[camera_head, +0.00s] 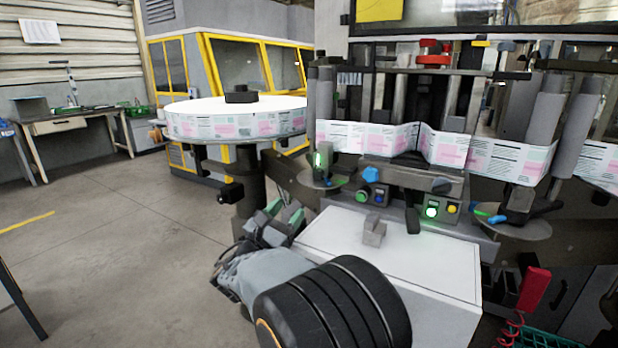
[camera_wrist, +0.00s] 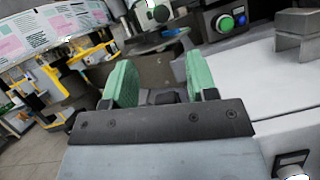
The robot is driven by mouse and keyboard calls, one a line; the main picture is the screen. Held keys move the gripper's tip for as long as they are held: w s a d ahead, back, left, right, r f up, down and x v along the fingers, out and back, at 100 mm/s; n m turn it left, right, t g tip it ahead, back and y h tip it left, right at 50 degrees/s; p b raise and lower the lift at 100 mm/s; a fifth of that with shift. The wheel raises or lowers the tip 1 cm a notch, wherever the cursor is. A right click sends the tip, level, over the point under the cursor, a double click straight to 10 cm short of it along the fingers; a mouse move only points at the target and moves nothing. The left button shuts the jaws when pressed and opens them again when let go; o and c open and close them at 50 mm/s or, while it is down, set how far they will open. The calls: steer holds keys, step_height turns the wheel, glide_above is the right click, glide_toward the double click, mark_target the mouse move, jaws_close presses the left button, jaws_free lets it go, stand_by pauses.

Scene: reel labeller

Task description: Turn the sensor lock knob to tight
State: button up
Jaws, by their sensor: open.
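My gripper (camera_head: 277,214) is open and empty, left of the white cabinet at the machine's front. In the wrist view its two green pads stand apart with nothing between them (camera_wrist: 160,84). I cannot tell which, if either, is the sensor lock knob, and no tight marking is readable. My gripper touches neither.
The white cabinet (camera_head: 430,270) with a grey block (camera_head: 373,230) on top stands right of my gripper. A label reel (camera_head: 236,117) is behind it. Lit green buttons (camera_head: 432,212) are on the panel. A blue-and-black handle (camera_head: 515,214) is at right.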

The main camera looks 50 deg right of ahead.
mark_target(316, 177)
steer(key=x, duration=1.2)
steer(key=shift+s+d, duration=0.1)
steer(key=shift+d, duration=0.05)
steer(key=c, duration=0.9)
